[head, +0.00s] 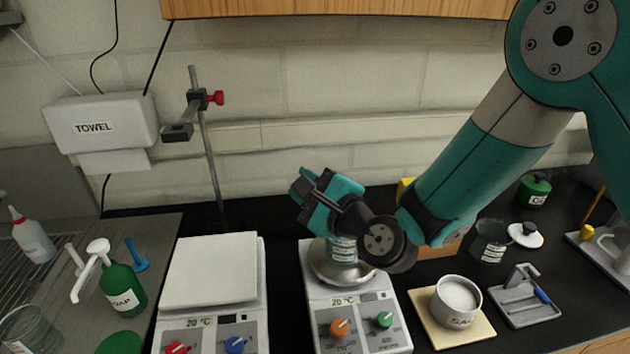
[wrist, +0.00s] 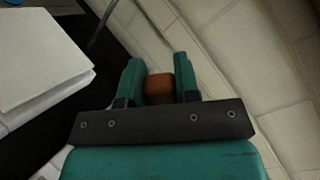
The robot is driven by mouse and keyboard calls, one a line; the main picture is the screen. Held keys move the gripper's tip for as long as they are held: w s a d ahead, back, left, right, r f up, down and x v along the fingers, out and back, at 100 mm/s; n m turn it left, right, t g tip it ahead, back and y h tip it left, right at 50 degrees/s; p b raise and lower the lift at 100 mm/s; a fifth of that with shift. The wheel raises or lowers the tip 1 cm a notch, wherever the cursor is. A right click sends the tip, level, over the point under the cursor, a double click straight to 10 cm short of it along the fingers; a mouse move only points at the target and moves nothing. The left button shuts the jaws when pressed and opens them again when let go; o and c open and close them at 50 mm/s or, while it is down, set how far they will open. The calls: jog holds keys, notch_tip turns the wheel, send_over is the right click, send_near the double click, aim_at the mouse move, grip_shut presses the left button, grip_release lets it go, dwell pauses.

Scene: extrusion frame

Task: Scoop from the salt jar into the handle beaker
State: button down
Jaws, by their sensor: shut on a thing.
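My gripper (head: 328,203) is raised over the middle hot plate, and it also shows in the wrist view (wrist: 159,78). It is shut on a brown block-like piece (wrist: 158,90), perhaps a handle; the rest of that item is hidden. The open white salt jar (head: 458,297), full of white grains, stands on a tan board at the lower right, apart from the gripper. A labelled clear beaker (head: 342,250) stands at the metal dish under the gripper. Another labelled glass vessel (head: 489,241) stands behind the jar. I cannot tell which is the handle beaker.
A hot plate (head: 362,307) carries the metal dish (head: 330,271). A white lid (head: 526,235) and a grey tray (head: 528,300) lie right of the jar. A green soap bottle (head: 122,288) stands at far left.

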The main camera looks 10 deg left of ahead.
jog(key=shift+s+a+f+n+b, duration=0.2)
jog(key=shift+f+n+b, duration=0.35)
jog(key=shift+n, duration=0.3)
jog(key=shift+s+a+f+n+b, duration=0.25)
jog(key=shift+f+n+b, duration=0.3)
jog(key=shift+n, duration=0.35)
jog(key=shift+s+a+f+n+b, duration=0.2)
jog(key=shift+f+n+b, duration=0.35)
jog(key=shift+n, duration=0.3)
